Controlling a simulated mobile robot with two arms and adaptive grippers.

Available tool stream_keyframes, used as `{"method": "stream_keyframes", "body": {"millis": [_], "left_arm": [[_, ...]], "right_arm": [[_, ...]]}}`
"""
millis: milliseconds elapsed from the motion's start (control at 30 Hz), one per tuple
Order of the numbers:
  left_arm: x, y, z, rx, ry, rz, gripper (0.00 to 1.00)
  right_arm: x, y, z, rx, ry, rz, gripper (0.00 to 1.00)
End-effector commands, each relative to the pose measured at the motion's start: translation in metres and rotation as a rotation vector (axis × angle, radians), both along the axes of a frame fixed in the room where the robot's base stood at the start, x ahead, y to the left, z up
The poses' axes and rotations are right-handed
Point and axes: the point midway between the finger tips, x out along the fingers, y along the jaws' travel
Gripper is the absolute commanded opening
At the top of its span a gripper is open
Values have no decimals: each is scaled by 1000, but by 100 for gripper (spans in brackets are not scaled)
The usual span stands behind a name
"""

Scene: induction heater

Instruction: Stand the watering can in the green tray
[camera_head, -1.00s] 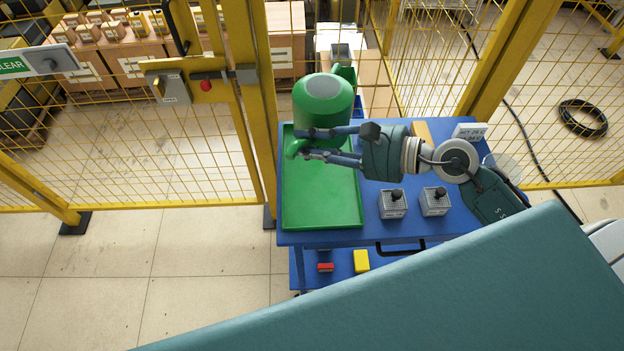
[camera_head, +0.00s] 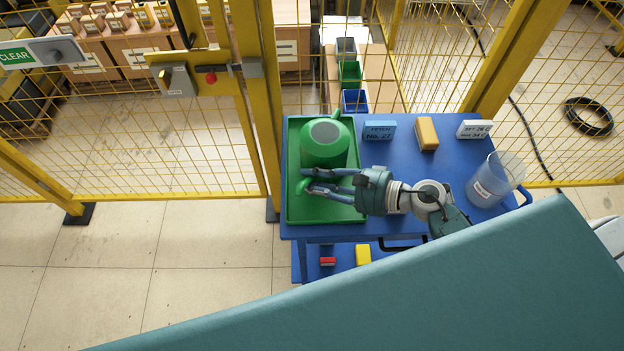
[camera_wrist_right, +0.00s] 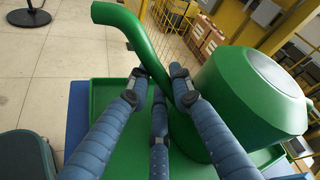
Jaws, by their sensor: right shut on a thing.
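The green watering can (camera_head: 322,152) is over the back part of the green tray (camera_head: 332,213), within its rim as seen from above. It looks roughly upright, with its grey round top facing up. I cannot tell whether its base touches the tray floor. My left gripper is not in view.
The tray lies on the left of a blue trolley top (camera_head: 450,140). A yellow mesh fence (camera_head: 262,110) stands behind and left.

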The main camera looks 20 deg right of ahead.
Motion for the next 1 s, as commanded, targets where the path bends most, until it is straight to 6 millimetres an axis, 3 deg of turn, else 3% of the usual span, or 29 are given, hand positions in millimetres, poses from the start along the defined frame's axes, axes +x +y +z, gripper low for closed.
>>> {"method": "stream_keyframes", "body": {"millis": [267,300,367,733,1000], "left_arm": [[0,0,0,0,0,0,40],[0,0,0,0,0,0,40],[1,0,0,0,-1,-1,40],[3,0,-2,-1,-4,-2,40],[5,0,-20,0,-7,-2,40]], "right_arm": [[2,0,2,0,-9,1,0],[0,0,-1,-1,-2,1,29],[0,0,-1,0,-1,1,40],[-4,-4,-1,-1,1,0,40],[-34,-40,9,-5,2,2,40]]}}
